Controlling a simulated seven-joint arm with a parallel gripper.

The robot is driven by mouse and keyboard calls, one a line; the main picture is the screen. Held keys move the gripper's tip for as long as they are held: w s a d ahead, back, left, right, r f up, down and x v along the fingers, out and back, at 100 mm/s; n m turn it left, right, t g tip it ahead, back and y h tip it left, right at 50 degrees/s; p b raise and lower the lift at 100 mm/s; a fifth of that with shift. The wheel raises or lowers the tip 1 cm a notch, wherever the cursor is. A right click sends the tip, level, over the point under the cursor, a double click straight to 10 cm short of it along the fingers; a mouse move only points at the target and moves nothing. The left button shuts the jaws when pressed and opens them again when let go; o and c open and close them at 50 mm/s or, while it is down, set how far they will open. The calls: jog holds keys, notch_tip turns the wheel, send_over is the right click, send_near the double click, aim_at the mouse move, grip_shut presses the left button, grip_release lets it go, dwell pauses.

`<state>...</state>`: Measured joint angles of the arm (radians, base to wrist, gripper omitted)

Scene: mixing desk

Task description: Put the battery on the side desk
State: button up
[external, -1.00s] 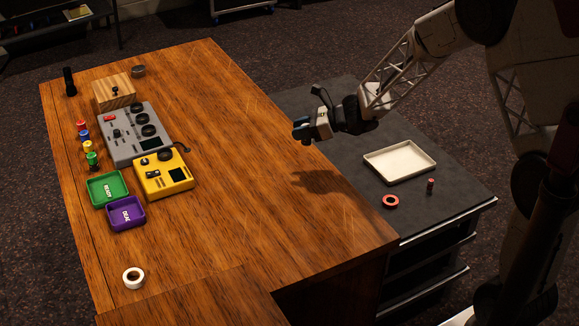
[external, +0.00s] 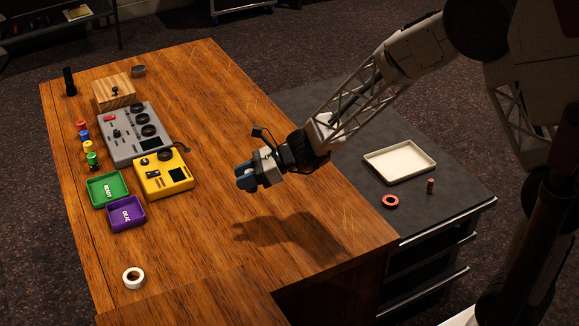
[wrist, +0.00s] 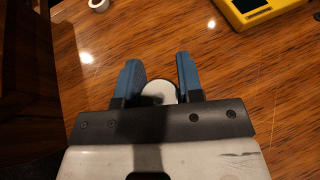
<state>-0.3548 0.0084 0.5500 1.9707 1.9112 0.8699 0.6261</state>
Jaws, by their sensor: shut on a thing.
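My gripper (external: 247,179) is above the middle-right of the wooden desk (external: 215,100). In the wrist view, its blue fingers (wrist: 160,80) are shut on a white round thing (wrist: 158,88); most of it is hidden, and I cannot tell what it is. The grey side desk (external: 455,210) stands to the right, lower than the wooden desk. A small dark red cylinder (external: 430,186), which looks like a battery, stands upright on it, apart from my gripper.
A cream tray (external: 400,180) and a red ring (external: 391,201) are on the side desk. Grey and yellow devices (external: 165,187), a green tray (external: 92,192) and a purple tray (external: 111,220) are at the left. A white roll (external: 133,278) lies at front left. The middle of the wooden desk is clear.

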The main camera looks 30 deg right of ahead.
jog(key=s+a+n+g, duration=0.1)
jog(key=s+a+g, duration=0.1)
jog(key=s+a, duration=0.65)
jog(key=f, duration=0.5)
jog(key=shift+w+a, duration=0.1)
jog(key=shift+w, duration=0.3)
send_over(178, 230)
jog(key=shift+a+f, duration=0.1)
jog(key=shift+f, duration=0.65)
jog(key=shift+f+y, duration=0.3)
jog(key=shift+f, duration=1.45)
jog(key=shift+f, duration=0.1)
